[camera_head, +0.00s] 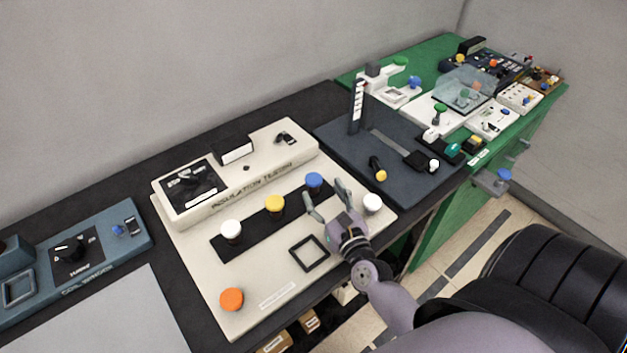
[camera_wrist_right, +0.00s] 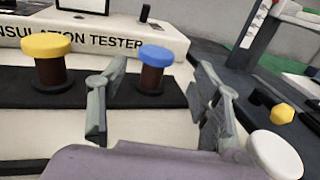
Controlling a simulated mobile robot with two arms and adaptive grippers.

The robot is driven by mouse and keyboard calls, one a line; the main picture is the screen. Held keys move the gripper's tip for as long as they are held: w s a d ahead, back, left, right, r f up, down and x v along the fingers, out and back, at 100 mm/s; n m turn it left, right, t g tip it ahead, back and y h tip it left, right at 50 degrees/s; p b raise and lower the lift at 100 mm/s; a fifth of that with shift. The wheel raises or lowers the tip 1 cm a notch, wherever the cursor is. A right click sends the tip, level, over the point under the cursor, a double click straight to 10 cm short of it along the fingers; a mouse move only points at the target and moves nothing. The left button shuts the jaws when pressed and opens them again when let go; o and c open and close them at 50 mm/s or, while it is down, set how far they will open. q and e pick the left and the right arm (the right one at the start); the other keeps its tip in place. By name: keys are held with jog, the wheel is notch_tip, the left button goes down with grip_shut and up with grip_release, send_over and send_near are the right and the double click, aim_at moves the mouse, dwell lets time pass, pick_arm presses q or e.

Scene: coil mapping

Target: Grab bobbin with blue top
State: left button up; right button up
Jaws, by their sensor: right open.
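The bobbin with the blue top (camera_head: 314,181) stands upright at the right end of the black strip on the insulation tester. In the right wrist view the blue-topped bobbin (camera_wrist_right: 154,66), with its brown winding and dark base, shows between my finger tips, beyond them. My right gripper (camera_head: 328,199) is open, empty and just in front of the bobbin, low over the tester; its fingers also show in the right wrist view (camera_wrist_right: 160,100). My left gripper is not in view.
A yellow-topped bobbin (camera_head: 275,204) and a white-topped bobbin (camera_head: 231,230) stand on the same strip to the left. A white knob (camera_head: 373,203) sits close to the right of my gripper. An orange knob (camera_head: 232,299) is at the front left. The tester's raised panel (camera_head: 250,178) stands behind.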

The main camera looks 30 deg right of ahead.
aim_at(317, 186)
jog(key=shift+w, duration=0.25)
jog(key=shift+w+r, duration=0.2)
jog(key=shift+w, duration=0.05)
jog(key=w, duration=0.1)
jog(key=w+p, duration=0.1)
jog(key=w, duration=0.1)
jog(key=w+p, duration=0.1)
jog(key=shift+w+d, duration=0.25)
jog(key=shift+w, duration=0.15)
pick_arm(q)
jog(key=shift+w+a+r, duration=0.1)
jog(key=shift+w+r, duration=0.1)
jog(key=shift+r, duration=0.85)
pick_arm(e)
jog(key=shift+s, duration=0.1)
jog(key=shift+c, duration=0.5)
jog(key=shift+c, duration=0.7)
jog(key=c, duration=1.1)
